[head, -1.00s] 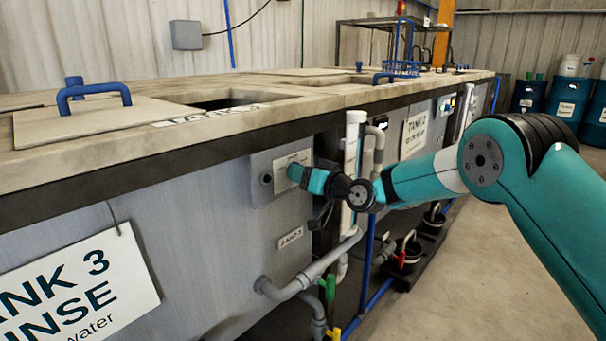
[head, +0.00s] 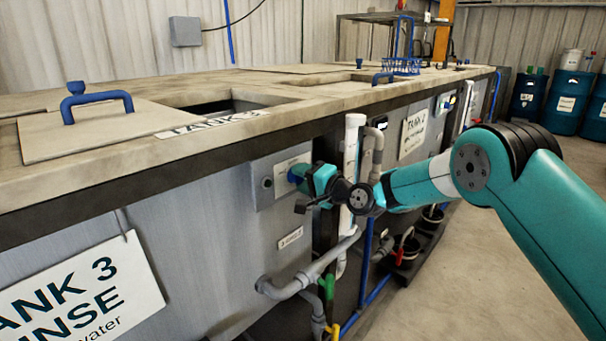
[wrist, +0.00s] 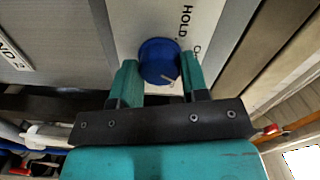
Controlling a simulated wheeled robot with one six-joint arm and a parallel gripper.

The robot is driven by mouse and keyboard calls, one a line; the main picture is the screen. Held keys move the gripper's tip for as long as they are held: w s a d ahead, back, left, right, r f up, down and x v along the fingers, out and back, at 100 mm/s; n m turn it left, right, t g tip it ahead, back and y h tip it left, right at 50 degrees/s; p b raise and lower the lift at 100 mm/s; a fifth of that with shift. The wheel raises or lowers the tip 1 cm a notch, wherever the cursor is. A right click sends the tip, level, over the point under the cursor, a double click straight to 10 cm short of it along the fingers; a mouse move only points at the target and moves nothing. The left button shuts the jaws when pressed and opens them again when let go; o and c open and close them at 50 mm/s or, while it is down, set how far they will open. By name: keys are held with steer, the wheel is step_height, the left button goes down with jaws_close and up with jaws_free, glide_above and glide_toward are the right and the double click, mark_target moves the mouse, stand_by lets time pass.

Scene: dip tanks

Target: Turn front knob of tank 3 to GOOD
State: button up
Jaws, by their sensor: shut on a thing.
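The front knob is a round blue dial (wrist: 159,62) on a pale label plate, seen in the wrist view. A pale pointer mark shows near its lower right edge. The word HOLD is legible on the plate, while other lettering at the right is cut off by a finger. My gripper (wrist: 160,82) has one teal finger on each side of the knob and is shut on it. In the head view my gripper (head: 305,178) is at the grey control box (head: 262,185) on tank 3's front (head: 190,230), with a bit of the blue knob (head: 294,177) showing.
A white vertical pipe (head: 351,150) stands close beside my wrist. Grey pipes (head: 310,275) run below the box. The tank 3 sign (head: 80,295) hangs at lower left. The worktop edge (head: 190,165) overhangs above. Open floor (head: 480,270) lies to the right.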

steer(key=m+p, duration=0.2)
steer(key=m, duration=0.3)
steer(key=shift+d, duration=0.1)
steer(key=shift+m, duration=0.4)
stand_by(0.3)
steer(key=o, duration=0.9)
steer(key=b+v, duration=0.2)
steer(key=v, duration=1.5)
steer(key=shift+d+f, duration=0.1)
steer(key=shift+d, duration=0.15)
